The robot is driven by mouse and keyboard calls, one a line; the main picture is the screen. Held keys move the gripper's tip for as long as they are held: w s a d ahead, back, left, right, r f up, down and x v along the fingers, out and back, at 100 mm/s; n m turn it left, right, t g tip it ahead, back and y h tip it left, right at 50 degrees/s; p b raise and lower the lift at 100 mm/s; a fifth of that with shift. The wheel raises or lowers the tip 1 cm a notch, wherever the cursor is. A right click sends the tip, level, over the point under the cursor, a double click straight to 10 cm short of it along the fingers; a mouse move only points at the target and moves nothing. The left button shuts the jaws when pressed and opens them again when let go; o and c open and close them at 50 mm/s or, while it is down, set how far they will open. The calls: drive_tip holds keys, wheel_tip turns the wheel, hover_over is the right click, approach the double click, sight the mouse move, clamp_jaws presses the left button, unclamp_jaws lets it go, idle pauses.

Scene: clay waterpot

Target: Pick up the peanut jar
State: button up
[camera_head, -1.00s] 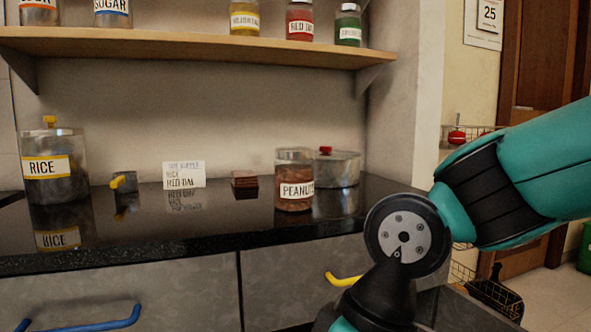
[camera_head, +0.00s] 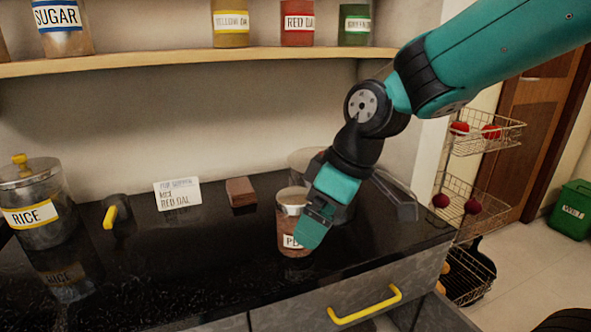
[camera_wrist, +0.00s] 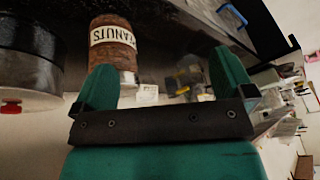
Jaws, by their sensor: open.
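The peanut jar (camera_head: 287,222) stands upright on the black counter, right of centre in the head view. My gripper (camera_head: 312,228) is in front of its right side and hides part of its label. In the wrist view the jar (camera_wrist: 113,38), with its PEANUTS label, shows beyond the fingers, nearer the left one, which covers part of its edge. My gripper (camera_wrist: 163,82) is open with nothing held between its fingers. I cannot tell whether a finger touches the jar.
A metal pot (camera_head: 303,157) stands close behind the jar; it also shows in the wrist view (camera_wrist: 28,68). A brown block (camera_head: 240,192), a list card (camera_head: 177,194) and a rice jar (camera_head: 38,210) stand leftward. A shelf (camera_head: 180,62) with jars hangs above. The counter's front is clear.

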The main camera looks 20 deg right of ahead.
wheel_tip(320, 180, up, 11)
drive_tip(key=n+p, duration=0.1)
drive_tip(key=p, duration=0.9)
hover_over(297, 195)
drive_tip(key=s+d, duration=0.4)
drive_tip(key=shift+t, duration=0.4)
drive_tip(key=x, duration=1.1)
drive_tip(key=d+p+x, duration=0.1)
drive_tip(key=x, duration=0.5)
drive_tip(key=shift+w+f, duration=0.15)
drive_tip(key=shift+f, duration=0.1)
drive_tip(key=shift+c, duration=0.2)
drive_tip(key=c, duration=0.9)
drive_tip(key=shift+r, duration=0.15)
